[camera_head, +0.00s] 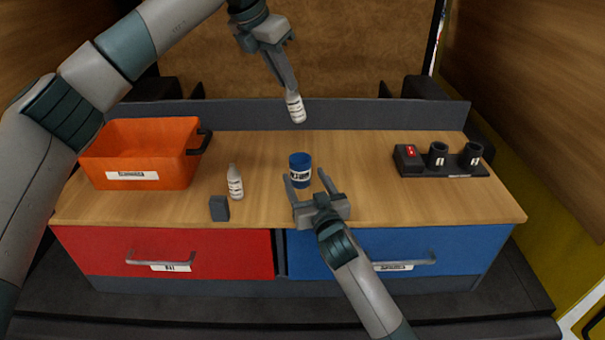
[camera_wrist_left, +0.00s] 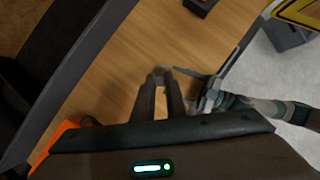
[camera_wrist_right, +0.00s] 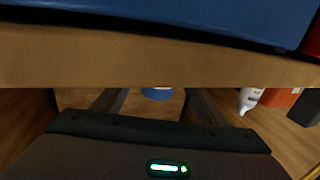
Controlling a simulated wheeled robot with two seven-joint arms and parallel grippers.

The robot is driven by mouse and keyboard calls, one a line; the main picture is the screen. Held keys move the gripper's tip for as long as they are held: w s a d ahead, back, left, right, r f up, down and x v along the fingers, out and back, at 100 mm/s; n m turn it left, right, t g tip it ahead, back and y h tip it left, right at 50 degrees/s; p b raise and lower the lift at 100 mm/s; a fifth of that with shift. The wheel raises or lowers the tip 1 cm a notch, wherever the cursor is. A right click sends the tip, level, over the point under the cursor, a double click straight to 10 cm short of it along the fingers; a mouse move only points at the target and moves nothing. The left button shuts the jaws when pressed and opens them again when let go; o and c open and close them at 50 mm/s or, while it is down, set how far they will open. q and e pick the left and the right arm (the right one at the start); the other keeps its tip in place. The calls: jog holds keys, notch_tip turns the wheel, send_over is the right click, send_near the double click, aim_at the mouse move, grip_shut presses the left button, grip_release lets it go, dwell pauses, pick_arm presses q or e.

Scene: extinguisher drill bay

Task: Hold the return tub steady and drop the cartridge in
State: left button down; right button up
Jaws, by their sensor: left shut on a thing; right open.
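A small blue tub (camera_head: 300,171) with a white label stands upright on the wooden counter, near its middle. My right gripper (camera_head: 306,179) is open at the tub's front, with its fingers to either side; contact cannot be told. The right wrist view shows part of the tub (camera_wrist_right: 157,94) between the fingers. My left gripper (camera_head: 289,88) is shut on a white cartridge (camera_head: 296,108), held tilted above the back of the counter, behind the tub. In the left wrist view the closed fingers (camera_wrist_left: 162,80) hide most of it.
A second white bottle (camera_head: 235,183) and a dark grey block (camera_head: 219,208) stand left of the tub. An orange bin (camera_head: 140,155) with a black handle stands at the left. A black socket unit (camera_head: 440,163) stands at the right. Counter between tub and unit is clear.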

aim_at(303, 175)
jog(key=shift+x, duration=1.5)
jog(key=c, duration=1.2)
pick_arm(q)
notch_tip(303, 175, down, 12)
jog(key=shift+f, duration=0.2)
jog(key=c, duration=1.7)
grip_release()
jog(key=v, duration=1.2)
jog(key=shift+r, duration=0.1)
